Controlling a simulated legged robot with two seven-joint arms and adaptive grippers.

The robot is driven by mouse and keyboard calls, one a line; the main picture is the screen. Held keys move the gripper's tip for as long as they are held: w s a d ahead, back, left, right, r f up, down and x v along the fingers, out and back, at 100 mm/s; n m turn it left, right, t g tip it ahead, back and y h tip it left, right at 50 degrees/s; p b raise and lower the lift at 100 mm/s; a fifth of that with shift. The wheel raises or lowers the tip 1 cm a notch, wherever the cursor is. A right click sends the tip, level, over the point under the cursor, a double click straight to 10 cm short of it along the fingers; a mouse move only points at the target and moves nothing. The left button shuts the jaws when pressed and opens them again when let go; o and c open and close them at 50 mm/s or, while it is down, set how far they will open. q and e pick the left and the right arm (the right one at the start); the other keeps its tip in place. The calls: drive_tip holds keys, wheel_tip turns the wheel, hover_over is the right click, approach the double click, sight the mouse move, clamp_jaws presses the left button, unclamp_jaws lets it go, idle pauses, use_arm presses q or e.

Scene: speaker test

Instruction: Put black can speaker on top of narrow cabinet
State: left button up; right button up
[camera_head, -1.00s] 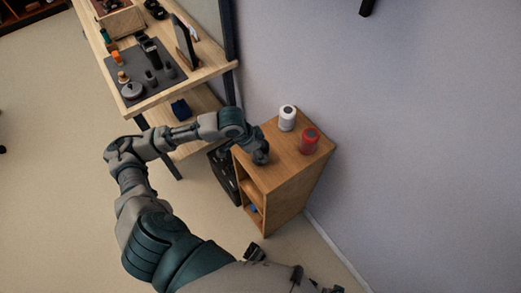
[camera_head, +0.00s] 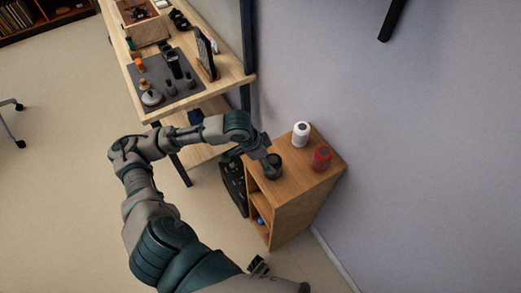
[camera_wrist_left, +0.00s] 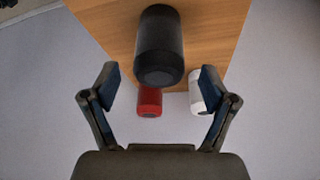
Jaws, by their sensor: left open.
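The black can speaker (camera_head: 273,167) stands upright on the top of the narrow wooden cabinet (camera_head: 291,180), near its left edge in the head view. In the left wrist view the dark cylinder of the speaker (camera_wrist_left: 160,45) is large and lies ahead of my fingers, over the wooden top (camera_wrist_left: 105,22). My left gripper (camera_wrist_left: 159,80) is open, with its fingers spread on either side of the speaker's near end and apart from it. In the head view my left gripper (camera_head: 267,159) is right beside the speaker and partly overlaps it.
A white can (camera_head: 301,134) and a red can (camera_head: 321,158) stand on the same cabinet top, towards the wall. A wooden table (camera_head: 232,83) with a dark mat and several small items stands at the upper left. A dark pronged part (camera_head: 258,265) shows low in the head view.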

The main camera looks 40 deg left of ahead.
use_arm(q)
drive_tip(key=p+v, duration=0.1)
drive_tip(key=v, duration=0.5)
drive_tip(key=shift+r, duration=0.25)
use_arm(e)
drive_tip(key=s+f, duration=0.2)
drive_tip(key=f, duration=0.1)
drive_tip(key=shift+s+d+f, duration=0.1)
drive_tip(key=shift+s+d, duration=0.05)
drive_tip(key=shift+s, duration=0.05)
use_arm(q)
drive_tip(key=shift+s+f, duration=0.1)
drive_tip(key=shift+s, duration=0.1)
use_arm(e)
drive_tip(key=shift+s, duration=0.1)
